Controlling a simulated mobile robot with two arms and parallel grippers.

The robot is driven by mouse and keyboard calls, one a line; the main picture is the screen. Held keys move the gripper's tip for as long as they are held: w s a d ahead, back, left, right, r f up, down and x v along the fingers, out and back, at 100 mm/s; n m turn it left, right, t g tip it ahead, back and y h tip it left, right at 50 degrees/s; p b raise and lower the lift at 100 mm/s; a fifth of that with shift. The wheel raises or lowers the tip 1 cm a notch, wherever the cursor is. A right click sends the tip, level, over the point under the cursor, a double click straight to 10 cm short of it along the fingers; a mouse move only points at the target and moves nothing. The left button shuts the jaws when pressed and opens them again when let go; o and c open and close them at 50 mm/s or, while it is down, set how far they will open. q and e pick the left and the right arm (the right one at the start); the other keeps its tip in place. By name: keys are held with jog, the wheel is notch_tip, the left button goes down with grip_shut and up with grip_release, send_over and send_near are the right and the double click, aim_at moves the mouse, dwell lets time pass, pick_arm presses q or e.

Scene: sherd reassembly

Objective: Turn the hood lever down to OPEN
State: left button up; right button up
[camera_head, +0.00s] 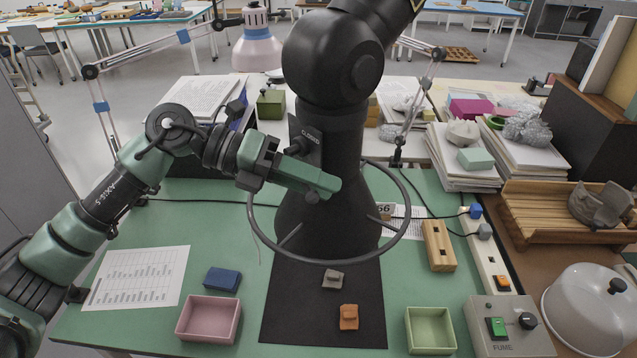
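The black fume hood (330,190) comes down from above and flares out over the table, with a wire ring around its mouth. A dark plate marked CLOSED (311,137) is on its side. A black lever-like part (297,149) sticks out beside the plate; its full shape is hidden, and no OPEN mark is visible. My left gripper (325,187) is in front of the hood, just below the plate, with its green fingers pointing right. A small dark knob shows under the fingers. I cannot tell whether they touch or hold the lever. My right gripper is not in view.
Sherds (348,317) lie on a black mat (285,318) below the hood. A pink tray (209,319), a green tray (431,331) and a FUME switch box (510,328) line the front. Lamp arms and paper stacks (500,155) crowd the back.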

pick_arm(q)
jog(key=b+v, duration=0.2)
jog(key=v, duration=0.5)
jog(key=shift+a, duration=0.35)
jog(key=shift+r, duration=0.1)
